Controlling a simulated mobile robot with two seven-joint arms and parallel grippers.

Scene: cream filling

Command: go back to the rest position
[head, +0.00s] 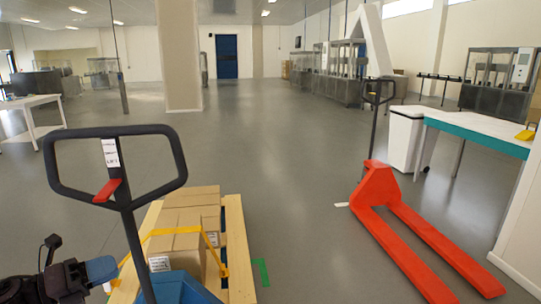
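My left gripper (82,272) is at the lower left corner, at the end of a black arm. A grey-blue rounded part shows at its right end, and I cannot tell whether it is a fingertip or something held. The finger gap cannot be made out. The gripper is left of a pallet truck with a black loop handle (115,131) and a blue body (182,288). My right gripper is not in view.
Cardboard boxes (185,222) with a yellow strap stand on a wooden pallet (240,252) close in front. A red pallet truck (378,187) stands at the right, near a white bin (405,140) and a teal-edged table (480,131). The grey floor between is clear; a pillar (180,60) stands farther back.

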